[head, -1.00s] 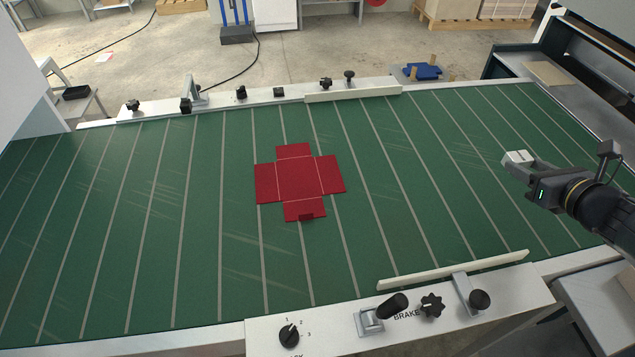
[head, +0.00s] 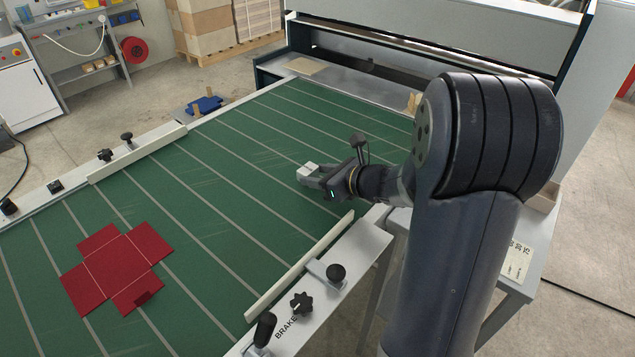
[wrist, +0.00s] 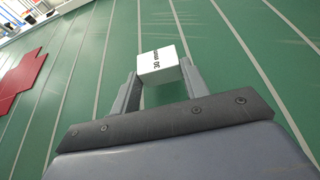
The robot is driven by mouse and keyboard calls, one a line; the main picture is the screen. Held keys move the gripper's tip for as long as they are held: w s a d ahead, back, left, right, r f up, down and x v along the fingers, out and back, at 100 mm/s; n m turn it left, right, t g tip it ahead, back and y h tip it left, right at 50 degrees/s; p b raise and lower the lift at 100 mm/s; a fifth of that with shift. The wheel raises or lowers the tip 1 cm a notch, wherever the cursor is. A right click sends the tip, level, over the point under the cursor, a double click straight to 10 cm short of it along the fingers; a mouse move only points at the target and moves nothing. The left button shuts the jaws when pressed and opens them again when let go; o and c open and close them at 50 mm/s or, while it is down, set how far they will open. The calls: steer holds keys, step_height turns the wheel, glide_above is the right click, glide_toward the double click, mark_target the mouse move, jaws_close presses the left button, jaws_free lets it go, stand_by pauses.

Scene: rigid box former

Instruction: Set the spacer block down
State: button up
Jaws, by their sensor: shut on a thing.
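The spacer block is a small white block (wrist: 158,65) with dark print on one face. My gripper (wrist: 160,82) is shut on it, with one finger on each side. In the head view the block (head: 308,169) shows at the tip of my gripper (head: 312,174), over the right part of the green striped belt (head: 215,190). I cannot tell whether the block is above the belt or touching it. A flat red cross-shaped blank (head: 115,268) lies on the belt to the left, well apart from my gripper.
A cream guide bar (head: 300,268) runs along the near belt edge, beside black knobs and the brake lever (head: 264,330). Another bar (head: 140,152) lines the far edge. A machine with a dark opening (head: 400,75) stands beyond. The belt between blank and gripper is clear.

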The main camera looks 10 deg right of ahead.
steer(key=shift+f, duration=0.9)
steer(key=shift+f, duration=0.2)
steer(key=o, duration=1)
steer(key=shift+o, duration=0.2)
steer(key=shift+r, duration=0.15)
steer(key=shift+r, duration=0.2)
steer(key=v, duration=1.2)
steer(key=shift+f, duration=0.1)
